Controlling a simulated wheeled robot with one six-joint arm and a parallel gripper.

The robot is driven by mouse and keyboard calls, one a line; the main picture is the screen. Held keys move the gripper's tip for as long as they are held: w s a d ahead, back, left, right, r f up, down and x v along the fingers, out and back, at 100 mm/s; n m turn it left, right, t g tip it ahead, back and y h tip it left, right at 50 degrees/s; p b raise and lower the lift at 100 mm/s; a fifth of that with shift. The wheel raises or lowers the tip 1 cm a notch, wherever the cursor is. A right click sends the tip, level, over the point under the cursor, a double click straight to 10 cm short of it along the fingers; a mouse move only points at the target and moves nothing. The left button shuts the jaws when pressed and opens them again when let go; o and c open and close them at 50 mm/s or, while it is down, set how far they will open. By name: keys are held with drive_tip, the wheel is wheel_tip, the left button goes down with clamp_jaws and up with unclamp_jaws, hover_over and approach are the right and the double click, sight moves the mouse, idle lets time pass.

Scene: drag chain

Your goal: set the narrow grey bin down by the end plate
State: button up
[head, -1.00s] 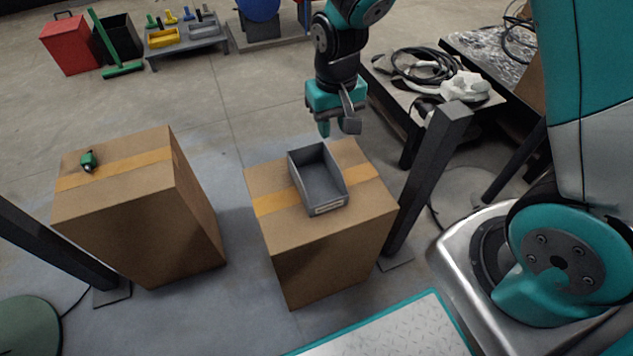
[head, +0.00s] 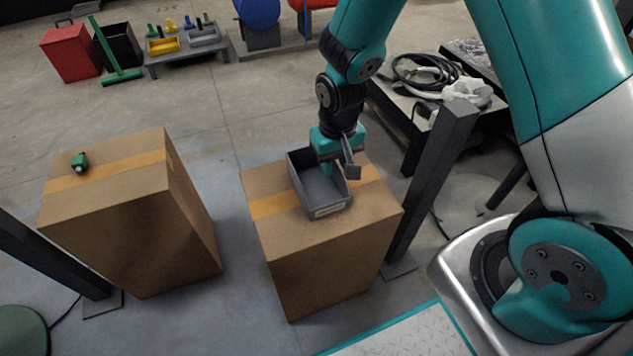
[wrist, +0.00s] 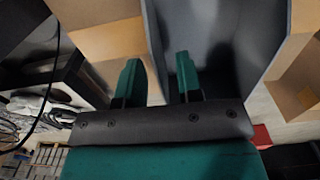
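The narrow grey bin (head: 316,186) stands upright on the right cardboard box, with a pale label on its front. It also shows in the wrist view (wrist: 218,40). My gripper (head: 337,172) is at the bin's right side wall, pointing down. In the wrist view its green fingers (wrist: 157,62) are apart, one inside the bin and one outside, with the wall between them. I see gaps beside the wall, so the gripper is open. I cannot make out which thing is the end plate.
The right cardboard box (head: 330,258) has a tan tape strip. A left cardboard box (head: 105,215) bears a small green piece (head: 80,162). A dark post (head: 432,185) stands close right of the bin's box. Floor shows between the boxes. A cable-covered table (head: 400,100) is behind.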

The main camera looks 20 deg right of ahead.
clamp_jaws()
drive_tip(key=shift+r, duration=0.1)
wheel_tip(320, 180, up, 20)
drive_tip(key=p, duration=0.6)
drive_tip(key=w+d+f, duration=0.1)
drive_tip(key=d+f, duration=0.7)
drive_tip(key=f, duration=0.2)
wheel_tip(320, 180, up, 14)
drive_tip(key=s+p, duration=0.1)
drive_tip(key=p, duration=2.2)
drive_tip(key=shift+s+a+f, duration=0.2)
drive_tip(key=shift+s+a, duration=0.05)
drive_tip(key=shift+f, duration=0.1)
